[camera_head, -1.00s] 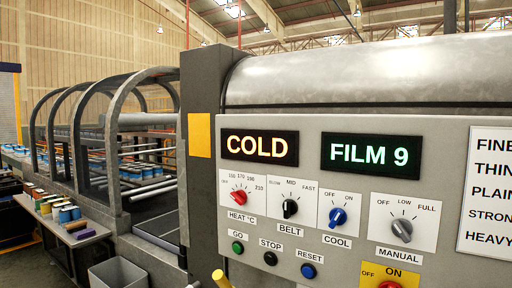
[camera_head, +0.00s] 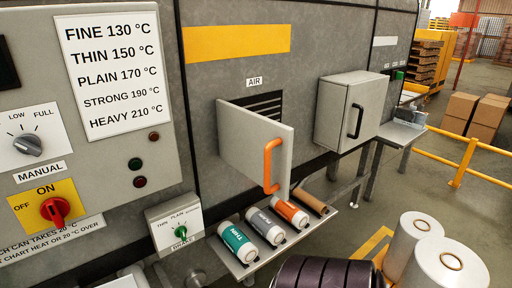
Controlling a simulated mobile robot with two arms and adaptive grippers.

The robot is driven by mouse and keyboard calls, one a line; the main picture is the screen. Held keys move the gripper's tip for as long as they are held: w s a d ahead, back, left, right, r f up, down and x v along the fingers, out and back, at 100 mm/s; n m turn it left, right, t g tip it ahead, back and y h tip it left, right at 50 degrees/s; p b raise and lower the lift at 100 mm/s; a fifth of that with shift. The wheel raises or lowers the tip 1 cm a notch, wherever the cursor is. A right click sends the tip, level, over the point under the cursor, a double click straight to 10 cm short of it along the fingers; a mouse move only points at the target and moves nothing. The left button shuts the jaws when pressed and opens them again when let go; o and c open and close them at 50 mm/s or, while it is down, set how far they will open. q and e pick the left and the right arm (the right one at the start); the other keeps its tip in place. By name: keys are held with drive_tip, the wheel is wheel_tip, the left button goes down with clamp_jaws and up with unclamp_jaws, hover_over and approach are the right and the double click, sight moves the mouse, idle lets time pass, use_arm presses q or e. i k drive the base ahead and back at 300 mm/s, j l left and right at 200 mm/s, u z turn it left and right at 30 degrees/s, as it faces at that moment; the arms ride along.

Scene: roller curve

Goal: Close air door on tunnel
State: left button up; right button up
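The air door (camera_head: 250,145) is a light grey panel with an orange handle (camera_head: 272,167). It stands swung open, out from the tunnel wall (camera_head: 235,85), below a small AIR label (camera_head: 255,81). Dark vent slots (camera_head: 265,105) show behind its upper edge. The door hides the lower part of the opening. Neither gripper is in view.
The control panel with a red switch (camera_head: 55,209) is at left. A shelf (camera_head: 238,268) with several rolls is below the door. A grey box (camera_head: 345,110) with a black handle is on the wall to the right. White film rolls (camera_head: 450,262) and a yellow rail (camera_head: 465,160) stand at right.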

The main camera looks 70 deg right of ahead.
sight(259, 147)
drive_tip(key=z, duration=1.7)
